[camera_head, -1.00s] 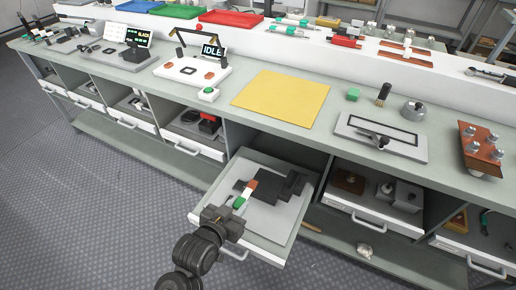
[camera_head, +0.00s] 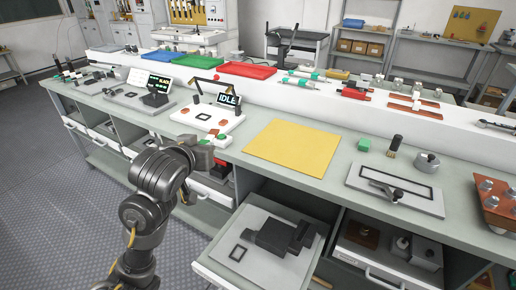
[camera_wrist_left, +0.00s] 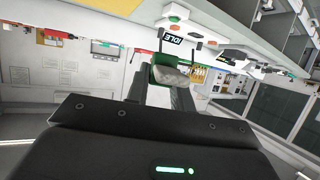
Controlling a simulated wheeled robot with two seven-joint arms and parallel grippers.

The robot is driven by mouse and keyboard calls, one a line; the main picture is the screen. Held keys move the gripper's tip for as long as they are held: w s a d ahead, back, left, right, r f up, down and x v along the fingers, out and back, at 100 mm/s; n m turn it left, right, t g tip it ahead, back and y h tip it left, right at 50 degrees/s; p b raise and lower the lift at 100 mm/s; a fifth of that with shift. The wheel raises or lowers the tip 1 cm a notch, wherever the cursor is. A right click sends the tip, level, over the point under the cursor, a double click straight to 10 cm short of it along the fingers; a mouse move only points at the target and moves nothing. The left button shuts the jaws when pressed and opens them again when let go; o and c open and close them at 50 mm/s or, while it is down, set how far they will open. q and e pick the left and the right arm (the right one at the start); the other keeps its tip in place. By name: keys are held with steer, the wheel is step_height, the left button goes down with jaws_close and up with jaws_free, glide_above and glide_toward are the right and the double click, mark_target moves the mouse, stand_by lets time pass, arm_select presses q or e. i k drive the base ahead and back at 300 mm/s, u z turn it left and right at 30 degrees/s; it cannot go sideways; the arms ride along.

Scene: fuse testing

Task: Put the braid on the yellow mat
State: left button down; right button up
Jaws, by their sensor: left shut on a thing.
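My left gripper (camera_head: 204,151) is raised beside the front edge of the bench, left of the yellow mat (camera_head: 292,148). In the left wrist view, its two dark fingers (camera_wrist_left: 163,98) are shut on a small piece with a green part and a grey part, which I take to be the braid (camera_wrist_left: 170,73). The fingers hide part of it. In the head view only small green bits show at the gripper, and the braid's outline there is unclear. The mat lies flat and bare on the bench top. My right gripper is out of view.
An open drawer (camera_head: 238,276) with dark fixture pieces (camera_head: 283,238) stands below the mat. The tester with the IDLE display (camera_head: 228,99) is left of the mat. A green block (camera_head: 364,145), a brush (camera_head: 394,145) and a grey plate fixture (camera_head: 395,190) stand right of it.

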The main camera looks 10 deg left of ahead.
mark_target(288, 150)
steer(key=z, duration=2.05)
steer(key=k, duration=0.6)
steer(key=u, duration=0.7)
